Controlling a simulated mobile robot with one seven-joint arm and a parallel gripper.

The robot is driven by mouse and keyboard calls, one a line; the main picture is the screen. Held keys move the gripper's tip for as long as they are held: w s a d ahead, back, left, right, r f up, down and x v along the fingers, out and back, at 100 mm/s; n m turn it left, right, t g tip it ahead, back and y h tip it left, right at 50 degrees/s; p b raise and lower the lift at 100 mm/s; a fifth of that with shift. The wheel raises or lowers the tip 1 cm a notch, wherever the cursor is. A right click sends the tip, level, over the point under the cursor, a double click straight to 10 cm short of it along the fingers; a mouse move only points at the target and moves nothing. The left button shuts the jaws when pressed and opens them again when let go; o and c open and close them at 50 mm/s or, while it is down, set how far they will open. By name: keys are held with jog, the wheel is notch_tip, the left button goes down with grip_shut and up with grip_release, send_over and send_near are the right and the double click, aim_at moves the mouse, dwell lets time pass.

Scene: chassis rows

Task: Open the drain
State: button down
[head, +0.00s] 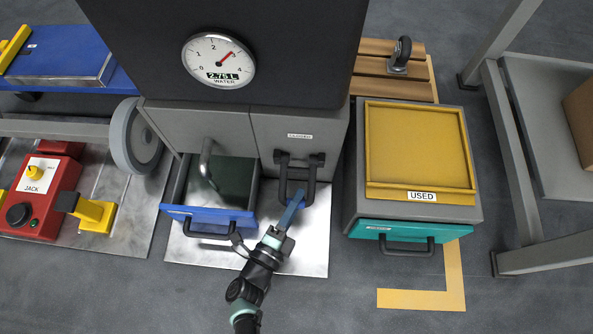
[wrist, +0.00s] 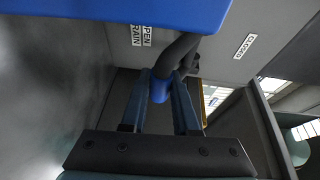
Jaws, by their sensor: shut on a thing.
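The drain lever (head: 284,178) is black with a blue grip and sits on the grey cabinet front, below a small white label (head: 300,136). In the wrist view its dark arm (wrist: 178,52) leads to the blue grip (wrist: 160,90), which lies between the two fingers. My gripper (head: 297,200) is shut on this blue grip; it also shows in the wrist view (wrist: 159,98). A CLOSED label (wrist: 245,46) and an OPEN DRAIN label (wrist: 142,36) show in the wrist view. The round water gauge (head: 218,60) reads 2.75 L.
A blue-fronted drawer (head: 207,216) stands open under a grey spout (head: 207,160), close left of my gripper. A grey cabinet with a yellow USED tray (head: 420,196) and teal drawer (head: 410,234) stands right. A red jack unit (head: 40,195) is far left. Floor in front is clear.

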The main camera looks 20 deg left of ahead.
jog(key=c, duration=0.7)
grip_release()
jog(key=s+p, duration=0.1)
jog(key=s, duration=0.3)
jog(key=s+p, duration=0.1)
jog(key=s, duration=0.3)
jog(key=s+a+p, duration=0.1)
jog(key=s+p, duration=0.1)
jog(key=s, duration=0.3)
jog(key=shift+r, duration=0.3)
